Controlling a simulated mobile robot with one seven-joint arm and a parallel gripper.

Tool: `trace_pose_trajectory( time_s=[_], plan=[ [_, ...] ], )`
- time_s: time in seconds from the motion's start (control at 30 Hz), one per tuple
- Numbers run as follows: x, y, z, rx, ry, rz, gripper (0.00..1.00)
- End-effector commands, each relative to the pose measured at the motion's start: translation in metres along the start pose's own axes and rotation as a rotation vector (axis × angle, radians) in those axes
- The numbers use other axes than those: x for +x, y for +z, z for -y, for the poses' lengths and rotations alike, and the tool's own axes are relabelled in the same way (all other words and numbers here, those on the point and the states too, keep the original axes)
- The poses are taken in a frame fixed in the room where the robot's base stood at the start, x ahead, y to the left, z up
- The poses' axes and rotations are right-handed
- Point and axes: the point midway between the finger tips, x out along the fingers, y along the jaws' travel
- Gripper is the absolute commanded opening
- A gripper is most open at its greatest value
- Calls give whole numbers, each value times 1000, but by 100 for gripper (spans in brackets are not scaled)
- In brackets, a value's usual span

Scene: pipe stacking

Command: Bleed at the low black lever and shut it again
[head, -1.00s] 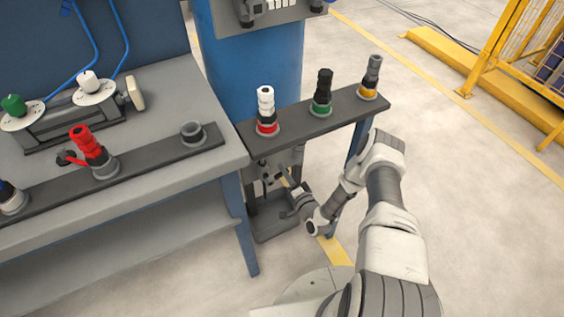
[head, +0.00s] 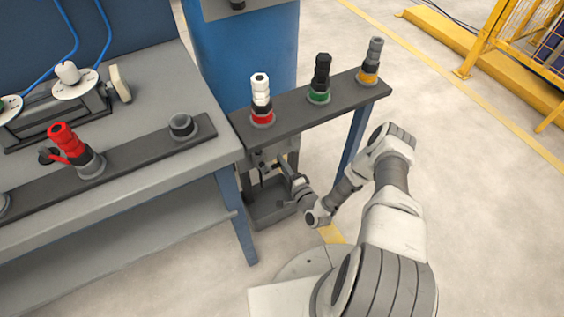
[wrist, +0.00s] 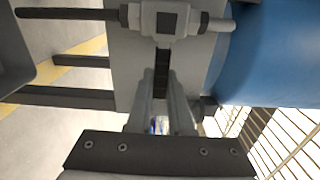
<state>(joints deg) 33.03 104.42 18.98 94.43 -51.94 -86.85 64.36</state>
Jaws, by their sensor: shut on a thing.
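The low black lever (wrist: 161,62) hangs from a light grey valve body (wrist: 165,20) in the wrist view. My gripper (wrist: 161,78) is shut on the lever, one finger on each side of it. In the head view my gripper (head: 284,168) reaches in low under the dark shelf, in front of the blue column. The lever is too small there to make out clearly.
A dark shelf (head: 295,111) above my gripper carries white, black and grey fittings. The blue column (head: 240,60) stands behind. A grey workbench (head: 140,115) with a blue leg is on the left. Open floor lies to the right.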

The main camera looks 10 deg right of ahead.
Motion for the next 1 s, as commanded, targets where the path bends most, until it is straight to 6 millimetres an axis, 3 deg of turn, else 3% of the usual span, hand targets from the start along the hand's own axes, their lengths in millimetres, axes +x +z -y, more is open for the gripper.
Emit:
trace_pose_trajectory(
  time_s=[0.23, 0.27, 0.4, 1.0],
  plan=[
    [-3, 5, -4, 8, 10, 8, 0],
    [-3, 5, -4, 8, 10, 8, 24],
    [-2, 3, -3, 6, 8, 6, 49],
    [1, 2, -1, 1, 3, 2, 49]
  ],
)
